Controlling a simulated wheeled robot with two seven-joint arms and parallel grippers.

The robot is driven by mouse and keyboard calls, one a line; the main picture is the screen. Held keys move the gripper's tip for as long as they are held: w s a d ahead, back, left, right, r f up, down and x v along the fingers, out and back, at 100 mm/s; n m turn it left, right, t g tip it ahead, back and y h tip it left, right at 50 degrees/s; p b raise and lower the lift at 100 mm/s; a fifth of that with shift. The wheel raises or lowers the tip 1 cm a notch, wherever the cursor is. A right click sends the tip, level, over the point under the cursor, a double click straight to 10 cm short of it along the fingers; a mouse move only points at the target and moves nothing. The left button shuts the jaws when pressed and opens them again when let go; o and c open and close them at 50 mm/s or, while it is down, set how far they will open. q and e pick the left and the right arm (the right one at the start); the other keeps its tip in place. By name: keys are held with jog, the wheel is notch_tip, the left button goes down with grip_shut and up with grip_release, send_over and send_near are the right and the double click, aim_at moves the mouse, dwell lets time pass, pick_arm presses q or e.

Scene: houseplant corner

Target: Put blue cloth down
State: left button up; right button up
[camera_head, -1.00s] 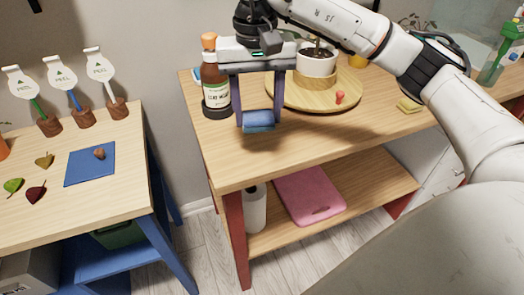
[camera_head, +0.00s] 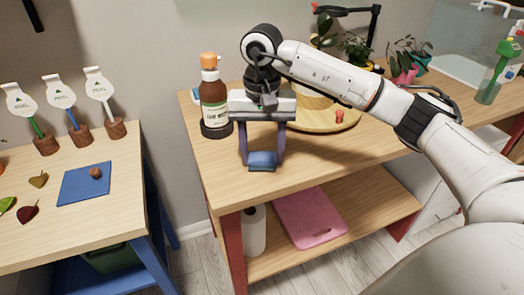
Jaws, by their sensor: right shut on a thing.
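The blue cloth (camera_head: 262,160) is a small folded block at the front left of the right-hand wooden table (camera_head: 330,168). My right gripper (camera_head: 262,158) points down, with its two fingers on either side of the cloth and shut on it. The cloth is at or just above the tabletop; I cannot tell whether it touches. My left gripper is not in the picture.
A brown bottle (camera_head: 213,98) with an orange cap stands left of my right gripper. Behind is a round wooden tray (camera_head: 335,121) with a red peg (camera_head: 339,116). A pink board (camera_head: 308,217) lies on the lower shelf. The left table bears a blue mat (camera_head: 78,190).

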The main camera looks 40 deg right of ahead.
aim_at(262, 156)
jog(key=shift+f, duration=0.15)
jog(key=o, duration=1.1)
notch_tip(262, 156, up, 12)
jog(key=p, duration=0.1)
jog(key=shift+r+p, duration=0.25)
jog(key=shift+p, duration=0.15)
